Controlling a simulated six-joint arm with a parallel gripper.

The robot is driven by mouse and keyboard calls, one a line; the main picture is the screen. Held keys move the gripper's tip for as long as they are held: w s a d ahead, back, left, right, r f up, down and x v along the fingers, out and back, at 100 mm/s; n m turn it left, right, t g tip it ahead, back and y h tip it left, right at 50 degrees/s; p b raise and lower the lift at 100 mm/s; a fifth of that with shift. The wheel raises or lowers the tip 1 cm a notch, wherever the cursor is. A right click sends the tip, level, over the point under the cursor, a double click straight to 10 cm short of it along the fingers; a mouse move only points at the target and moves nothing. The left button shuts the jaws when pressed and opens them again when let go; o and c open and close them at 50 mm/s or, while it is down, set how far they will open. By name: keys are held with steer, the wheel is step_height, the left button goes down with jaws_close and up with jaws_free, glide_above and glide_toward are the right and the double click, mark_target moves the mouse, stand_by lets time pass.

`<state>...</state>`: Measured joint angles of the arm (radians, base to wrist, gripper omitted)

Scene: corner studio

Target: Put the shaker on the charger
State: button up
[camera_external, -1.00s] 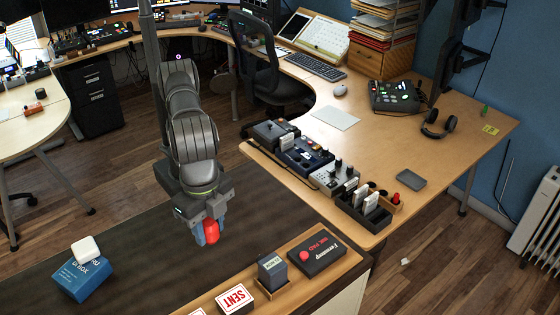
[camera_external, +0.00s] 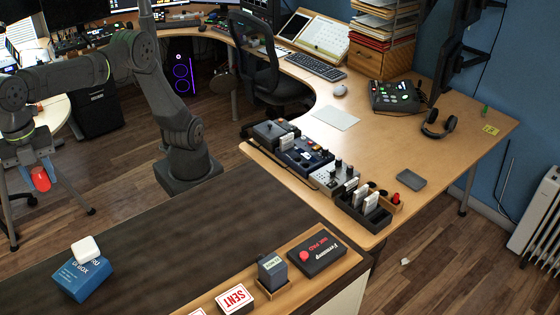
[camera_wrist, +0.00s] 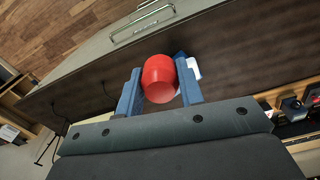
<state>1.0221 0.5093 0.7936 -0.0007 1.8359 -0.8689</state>
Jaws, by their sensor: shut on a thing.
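My gripper (camera_external: 38,170) is at the far left in the external view, pointing down, off the left side of the dark counter. It is shut on a rounded red object (camera_external: 41,181), which I take for the shaker. In the wrist view the red shaker (camera_wrist: 158,78) sits between the blue fingers of my gripper (camera_wrist: 160,90). A white rounded block (camera_external: 86,249) rests on a blue box (camera_external: 84,279) at the counter's left front; either might be the charger, but I cannot tell. The white block also shows partly behind the shaker in the wrist view (camera_wrist: 195,68).
The dark counter (camera_external: 180,245) is clear in its middle. Pedals and small racks (camera_external: 308,158) line the desk edge.

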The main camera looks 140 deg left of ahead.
glide_above(84, 247)
steer(key=f, duration=0.6)
steer(key=shift+s+f, duration=0.2)
steer(key=shift+f, duration=0.2)
steer(key=shift+w+f, duration=0.1)
steer(key=shift+f, duration=1.95)
steer(key=shift+f, duration=0.15)
steer(key=o, duration=1)
step_height(84, 247, up, 12)
steer(key=shift+r, duration=0.2)
steer(key=shift+f, duration=0.1)
